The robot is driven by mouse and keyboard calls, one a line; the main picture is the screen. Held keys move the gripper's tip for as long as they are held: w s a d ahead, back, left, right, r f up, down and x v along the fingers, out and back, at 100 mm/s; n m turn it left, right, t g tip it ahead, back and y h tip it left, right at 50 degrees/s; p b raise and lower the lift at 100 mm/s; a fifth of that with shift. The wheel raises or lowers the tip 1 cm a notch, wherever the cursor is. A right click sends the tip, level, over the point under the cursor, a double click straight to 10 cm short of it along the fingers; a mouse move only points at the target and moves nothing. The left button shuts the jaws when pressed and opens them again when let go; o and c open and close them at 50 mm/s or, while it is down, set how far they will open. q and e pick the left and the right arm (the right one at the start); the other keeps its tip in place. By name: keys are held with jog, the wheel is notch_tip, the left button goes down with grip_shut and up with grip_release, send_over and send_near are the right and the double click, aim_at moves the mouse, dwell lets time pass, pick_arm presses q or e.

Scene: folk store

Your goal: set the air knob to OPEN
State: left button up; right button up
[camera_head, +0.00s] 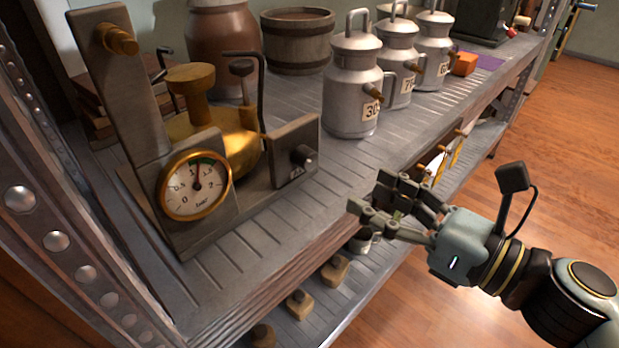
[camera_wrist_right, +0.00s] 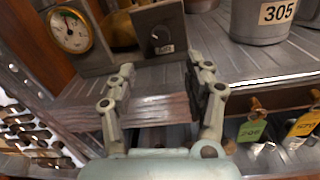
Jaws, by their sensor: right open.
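The air knob (camera_head: 303,155) is a small dark knob on a grey box (camera_head: 284,176) at the right of the brass apparatus. My left gripper is not in view.
A brass-rimmed gauge (camera_head: 196,186) sits left of the knob box. Several metal cans (camera_head: 352,85) stand to the right on the shelf (camera_head: 290,225). A wooden tub (camera_head: 297,42) is behind. A lower shelf holds small weights (camera_head: 336,269). The shelf between box and gripper is clear.

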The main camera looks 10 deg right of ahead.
aim_at(313, 161)
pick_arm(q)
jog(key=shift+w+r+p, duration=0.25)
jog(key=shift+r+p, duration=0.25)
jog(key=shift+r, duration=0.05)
pick_arm(e)
jog(key=x, duration=1)
jog(key=shift+w+a+r, duration=0.1)
jog(key=shift+w, duration=0.2)
jog(key=shift+c, duration=0.4)
grip_shut()
